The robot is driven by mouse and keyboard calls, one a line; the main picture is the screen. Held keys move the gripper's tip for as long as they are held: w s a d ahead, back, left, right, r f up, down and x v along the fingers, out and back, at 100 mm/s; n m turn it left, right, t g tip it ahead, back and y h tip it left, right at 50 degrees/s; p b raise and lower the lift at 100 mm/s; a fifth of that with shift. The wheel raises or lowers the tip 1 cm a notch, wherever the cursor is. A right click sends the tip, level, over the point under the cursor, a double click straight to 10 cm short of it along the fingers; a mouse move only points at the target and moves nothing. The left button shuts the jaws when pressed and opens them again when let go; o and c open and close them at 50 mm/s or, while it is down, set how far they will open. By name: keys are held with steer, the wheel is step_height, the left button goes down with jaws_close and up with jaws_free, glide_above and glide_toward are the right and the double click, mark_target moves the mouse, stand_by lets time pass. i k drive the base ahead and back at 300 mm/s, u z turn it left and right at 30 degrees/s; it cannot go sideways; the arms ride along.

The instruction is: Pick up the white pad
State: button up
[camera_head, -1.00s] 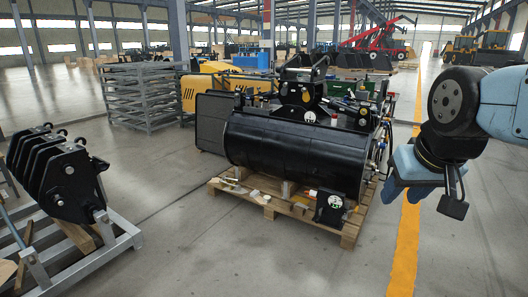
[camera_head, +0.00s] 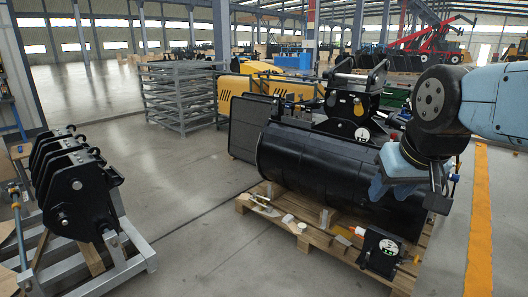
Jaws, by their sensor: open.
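Several small items lie on the front of a wooden pallet (camera_head: 330,248), below a large black drum (camera_head: 325,172). One is a thin pale item (camera_head: 258,198) at the pallet's left end. A small pale round item (camera_head: 302,225) lies to its right. They are too small for me to tell which, if any, is the white pad. My gripper (camera_head: 385,182) has blue fingers pointing down and left. It is open and appears empty, in front of the drum's right end in the picture and above the pallet. It hides part of the drum.
Black couplers (camera_head: 75,190) sit on a grey metal frame (camera_head: 130,250) at left. Grey racks (camera_head: 180,95) stand behind. The floor between the frame and pallet is clear.

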mark_target(288, 219)
steer(key=u, duration=0.2)
steer(key=i, duration=3)
steer(key=u, duration=0.1)
